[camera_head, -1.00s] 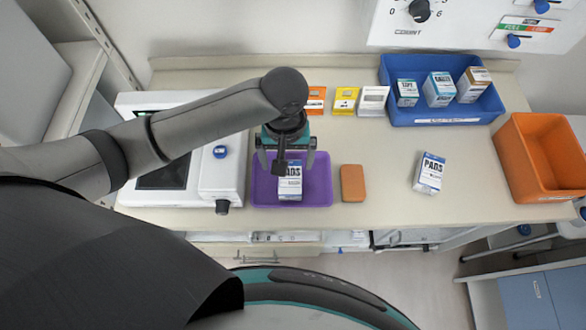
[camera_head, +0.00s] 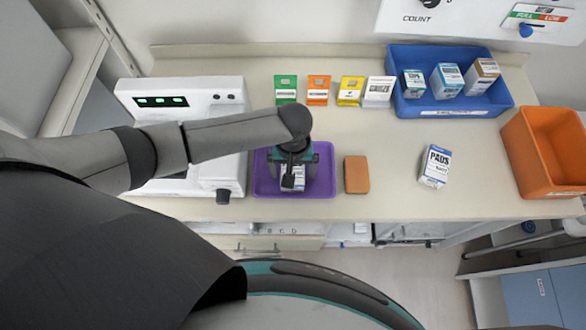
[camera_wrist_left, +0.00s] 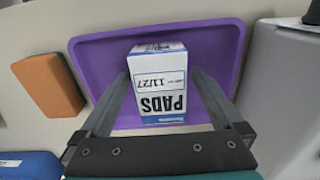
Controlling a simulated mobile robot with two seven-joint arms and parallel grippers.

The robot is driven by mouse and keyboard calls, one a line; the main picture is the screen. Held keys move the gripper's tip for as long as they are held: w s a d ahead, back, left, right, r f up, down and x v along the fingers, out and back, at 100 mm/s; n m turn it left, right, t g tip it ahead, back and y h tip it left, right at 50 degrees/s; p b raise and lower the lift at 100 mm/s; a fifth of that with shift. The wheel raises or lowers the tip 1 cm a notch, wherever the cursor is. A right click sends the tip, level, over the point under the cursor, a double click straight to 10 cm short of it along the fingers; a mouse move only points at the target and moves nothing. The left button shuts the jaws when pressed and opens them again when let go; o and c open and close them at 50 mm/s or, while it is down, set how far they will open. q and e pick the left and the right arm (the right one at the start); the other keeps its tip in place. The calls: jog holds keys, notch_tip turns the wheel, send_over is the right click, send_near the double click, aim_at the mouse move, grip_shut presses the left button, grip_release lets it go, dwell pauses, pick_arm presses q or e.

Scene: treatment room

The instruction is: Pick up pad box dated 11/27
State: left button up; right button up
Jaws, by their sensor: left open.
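The pad box dated 11/27 (camera_wrist_left: 158,84) lies in the purple tray (camera_wrist_left: 86,55), its label reading PADS and 11/27 upside down in the left wrist view. In the head view the box (camera_head: 292,184) is mostly hidden under my left gripper (camera_head: 293,180). The tray (camera_head: 262,187) stands at the front of the counter. My left gripper (camera_wrist_left: 158,103) points down, open, with one finger on each side of the box. I cannot tell whether the fingers touch it. A second PADS box (camera_head: 435,166) stands on the counter to the right; its date is too small to read. My right gripper is not in view.
An orange-brown block (camera_head: 356,174) lies close to the tray's right side. A white device (camera_head: 228,168) stands at its left. Coloured cards (camera_head: 318,90) and a blue bin (camera_head: 408,108) with boxes are behind. An orange bin (camera_head: 545,150) stands far right.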

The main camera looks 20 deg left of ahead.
pick_arm(q)
jog(key=shift+f, duration=0.45)
jog(key=c, duration=1.4)
jog(key=shift+r, duration=0.1)
